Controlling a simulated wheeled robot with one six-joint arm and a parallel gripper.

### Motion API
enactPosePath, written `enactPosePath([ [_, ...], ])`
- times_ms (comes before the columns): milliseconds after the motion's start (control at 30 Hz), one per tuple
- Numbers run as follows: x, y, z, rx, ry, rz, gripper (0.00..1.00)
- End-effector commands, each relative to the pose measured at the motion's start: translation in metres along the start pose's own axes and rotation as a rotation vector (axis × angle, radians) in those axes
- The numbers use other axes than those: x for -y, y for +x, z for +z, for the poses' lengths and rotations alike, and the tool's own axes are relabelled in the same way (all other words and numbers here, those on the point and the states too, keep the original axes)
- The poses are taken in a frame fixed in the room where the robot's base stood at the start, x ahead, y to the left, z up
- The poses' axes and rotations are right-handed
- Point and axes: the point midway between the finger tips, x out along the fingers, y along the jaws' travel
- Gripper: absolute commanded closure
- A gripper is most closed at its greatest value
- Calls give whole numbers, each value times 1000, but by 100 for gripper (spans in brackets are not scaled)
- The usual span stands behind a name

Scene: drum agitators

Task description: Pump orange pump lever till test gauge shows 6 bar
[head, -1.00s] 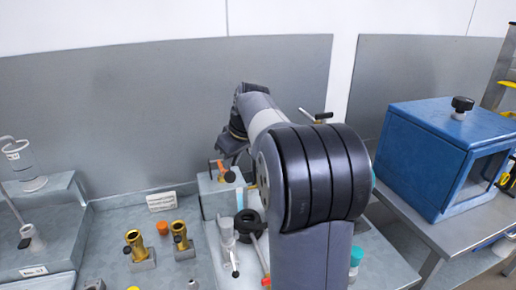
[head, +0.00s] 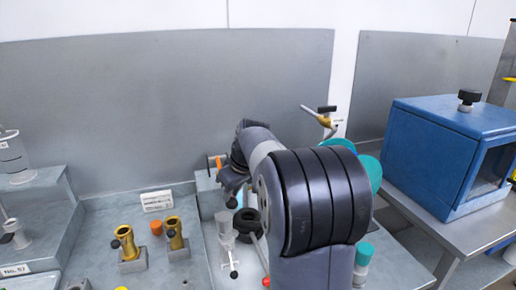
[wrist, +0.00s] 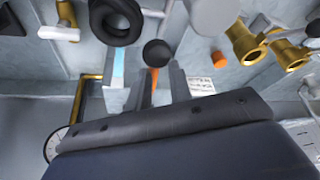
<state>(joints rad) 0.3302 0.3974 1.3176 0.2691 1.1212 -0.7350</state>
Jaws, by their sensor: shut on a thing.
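The orange pump lever (wrist: 153,76) shows as a short orange strip ending in a black ball knob (wrist: 157,52). It lies between the two fingers of my gripper (wrist: 158,85) in the wrist view, and the gripper is shut on it. In the head view, an orange part (head: 219,163) shows just left of my gripper (head: 229,190), partly hidden by it. A round white dial gauge (wrist: 54,145) is cut by my wrist at the lower left of the wrist view; its reading cannot be made out.
A black ring (head: 247,221) is close below my gripper. A blue box (head: 440,150) stands at right. The back panel bounds the bench.

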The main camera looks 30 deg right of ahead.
Motion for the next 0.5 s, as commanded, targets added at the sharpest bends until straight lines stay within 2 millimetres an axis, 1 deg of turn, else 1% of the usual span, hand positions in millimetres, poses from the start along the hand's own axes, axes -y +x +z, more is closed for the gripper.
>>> enactPosePath([
  [33, -3, -7, -2, 4, 1, 6, 87],
  [500, -6, -79, -37, 0, 1, 5, 87],
])
